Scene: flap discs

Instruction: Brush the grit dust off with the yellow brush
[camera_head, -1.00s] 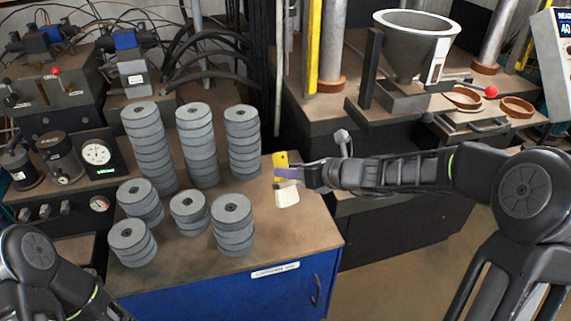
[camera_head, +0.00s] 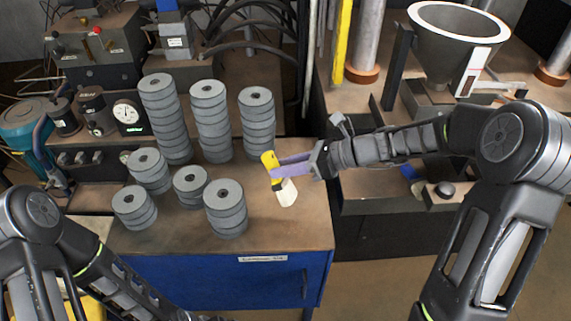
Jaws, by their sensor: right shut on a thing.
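My right gripper (camera_head: 292,165) comes in from the right and is shut on the yellow brush (camera_head: 269,161). The brush has a yellow handle and pale bristles (camera_head: 286,193) that point down over the right part of the table top (camera_head: 300,228). I cannot tell whether the bristles touch the table. Brownish grit dust colours the table top around the discs. Grey flap discs stand in several stacks, tall at the back (camera_head: 258,122) and short in front (camera_head: 226,207). My left arm is at the lower left; its gripper is out of view.
The blue cabinet (camera_head: 215,280) under the table ends at the front edge. A bench with a metal hopper (camera_head: 455,45) stands at the back right. Gauges (camera_head: 127,113) and machines line the left and back. The front right of the table top is clear.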

